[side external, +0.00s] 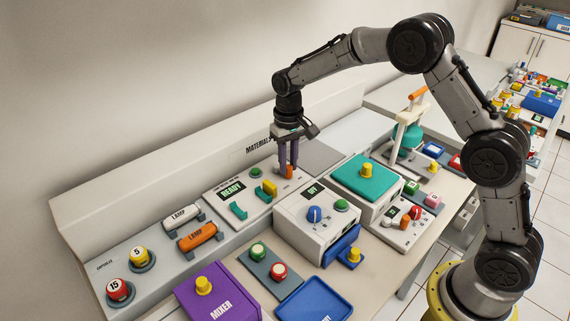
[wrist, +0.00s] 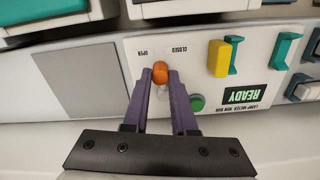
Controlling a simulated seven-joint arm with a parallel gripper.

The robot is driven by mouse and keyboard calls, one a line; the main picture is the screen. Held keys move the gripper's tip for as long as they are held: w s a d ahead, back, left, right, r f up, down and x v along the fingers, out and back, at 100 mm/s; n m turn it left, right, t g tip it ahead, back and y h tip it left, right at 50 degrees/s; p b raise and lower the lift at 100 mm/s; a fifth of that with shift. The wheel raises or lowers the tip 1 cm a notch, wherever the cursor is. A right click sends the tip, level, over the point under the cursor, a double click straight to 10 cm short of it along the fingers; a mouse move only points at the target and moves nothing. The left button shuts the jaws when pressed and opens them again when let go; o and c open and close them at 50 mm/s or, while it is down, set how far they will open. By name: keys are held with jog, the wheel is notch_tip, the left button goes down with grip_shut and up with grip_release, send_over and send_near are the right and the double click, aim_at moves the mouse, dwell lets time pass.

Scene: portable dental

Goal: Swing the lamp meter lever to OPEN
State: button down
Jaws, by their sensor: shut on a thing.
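The lamp meter (side external: 222,207) is a pale panel with a lit READY display. It appears upside down in the wrist view (wrist: 210,108). Its orange lever (wrist: 160,72) stands between the purple fingers of my gripper (wrist: 160,80), which are shut on it. In the wrist view the lever tip lies close to the OPEN and CLOSED labels, between the two. In the side view my gripper (side external: 287,166) points down at the panel's right end, with the orange lever (side external: 290,173) low between the fingers. The lever's base is partly hidden by the fingers.
A green button (wrist: 197,102) is close beside the right finger in the wrist view. A yellow block (side external: 270,188) and teal brackets (side external: 238,210) stand on the same panel. A white box with a blue knob (side external: 314,214) stands in front. A bare grey plate (side external: 314,157) lies right.

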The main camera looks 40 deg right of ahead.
jog(key=shift+w+d+r+n, duration=0.1)
jog(key=shift+d+n, duration=0.15)
jog(key=shift+n, duration=0.6)
jog(key=shift+w+d+f+n, duration=0.15)
jog(key=shift+d+n, duration=0.15)
jog(key=shift+n, duration=0.6)
jog(key=shift+w+d+r+n, duration=0.15)
jog(key=shift+d+n, duration=0.1)
jog(key=shift+n, duration=0.6)
jog(key=c, duration=0.7)
grip_release()
jog(key=shift+s, duration=0.1)
notch_tip(320, 180, up, 14)
jog(key=shift+f, duration=0.1)
